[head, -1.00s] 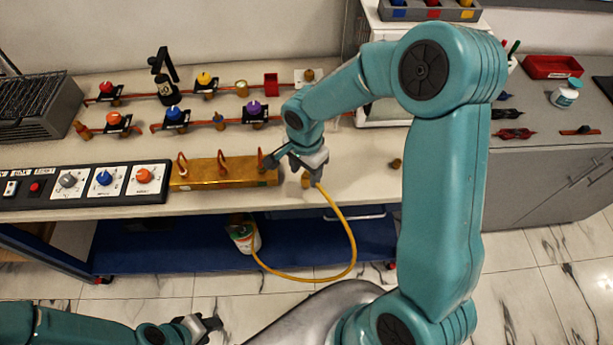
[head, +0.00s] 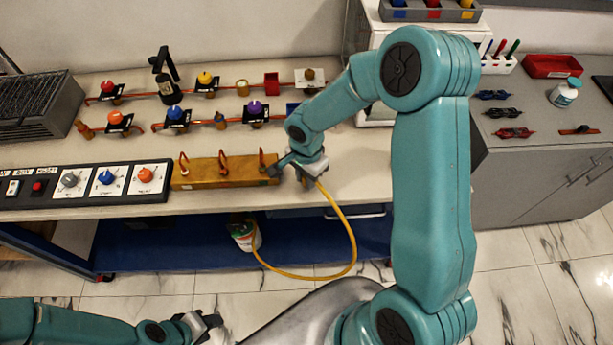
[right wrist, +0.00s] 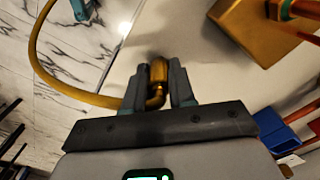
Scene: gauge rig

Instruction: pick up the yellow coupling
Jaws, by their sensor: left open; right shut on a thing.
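The yellow coupling (right wrist: 158,72) is a gold-yellow fitting on the end of a yellow hose (head: 349,232). In the right wrist view it sits between the two fingers of my right gripper (right wrist: 157,85), which is shut on it. In the head view my right gripper (head: 309,180) is at the table's front edge, just right of the brass block, and mostly hides the coupling. The hose hangs from there in a loop below the edge. My left gripper (head: 212,321) is open and empty at the lower left, away from the table.
A brass manifold block (head: 222,170) with several upright fittings stands close to the left of my right gripper. A control panel (head: 88,185) is further left. Valves on copper pipes run behind.

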